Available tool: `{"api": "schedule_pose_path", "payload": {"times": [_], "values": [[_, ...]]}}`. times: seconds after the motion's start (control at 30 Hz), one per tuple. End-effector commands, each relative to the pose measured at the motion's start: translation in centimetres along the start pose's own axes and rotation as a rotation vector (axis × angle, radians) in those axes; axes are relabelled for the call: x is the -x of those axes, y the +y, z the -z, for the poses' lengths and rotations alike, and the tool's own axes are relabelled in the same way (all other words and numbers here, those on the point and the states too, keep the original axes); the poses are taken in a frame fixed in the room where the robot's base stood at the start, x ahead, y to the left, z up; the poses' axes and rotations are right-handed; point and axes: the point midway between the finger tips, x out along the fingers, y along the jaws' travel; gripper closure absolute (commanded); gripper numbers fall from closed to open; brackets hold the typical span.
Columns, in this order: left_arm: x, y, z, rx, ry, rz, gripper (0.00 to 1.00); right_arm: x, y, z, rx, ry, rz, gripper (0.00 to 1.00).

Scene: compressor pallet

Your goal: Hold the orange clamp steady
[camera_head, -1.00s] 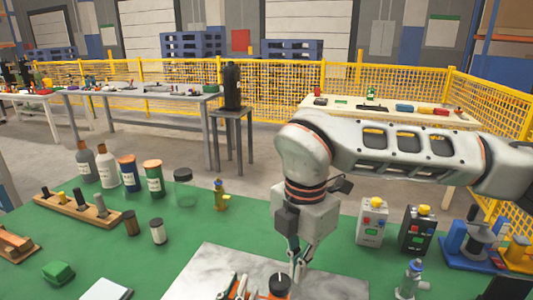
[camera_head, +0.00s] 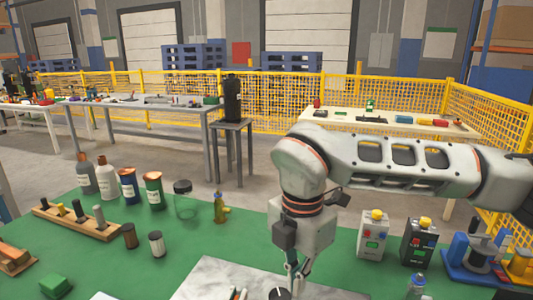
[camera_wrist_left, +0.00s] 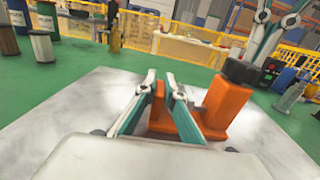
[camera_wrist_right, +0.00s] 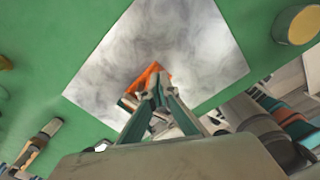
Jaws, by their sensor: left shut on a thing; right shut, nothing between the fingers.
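The orange clamp (camera_wrist_left: 225,103) stands on a pale marbled plate (camera_wrist_left: 75,105). It has an upright orange body with a black knob (camera_wrist_left: 240,71) on top. In the left wrist view my left gripper (camera_wrist_left: 165,90) is shut on a thin orange part of the clamp. In the head view only the black knob (camera_head: 279,293) shows clearly at the bottom edge. My right gripper (camera_head: 296,275) is shut and empty, pointing down close beside the knob. In the right wrist view its fingertips (camera_wrist_right: 159,82) overlap the orange clamp (camera_wrist_right: 147,74); whether they touch it is unclear.
The green table holds bottles (camera_head: 106,177) and a wooden rack (camera_head: 77,222) at the left.

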Motion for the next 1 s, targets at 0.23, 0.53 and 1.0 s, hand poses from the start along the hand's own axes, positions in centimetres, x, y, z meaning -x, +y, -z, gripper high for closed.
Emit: {"api": "schedule_pose_path", "payload": {"times": [0.23, 0.53, 1.0], "values": [[0.0, -0.1, 0.0, 0.001, 0.0, 0.003, 1.0, 0.0, 0.7, 0.0, 0.002, 0.001, 0.0, 1.0], [0.0, -0.1, 0.0, 0.001, 0.0, 0.002, 1.0, 0.0, 1.5, 0.0, 0.0, 0.0, -0.001, 1.0], [0.0, -0.1, 0.0, 0.001, 0.0, 0.002, 1.0, 0.0, 2.3, 0.2, 0.001, 0.001, -0.001, 1.0]]}}
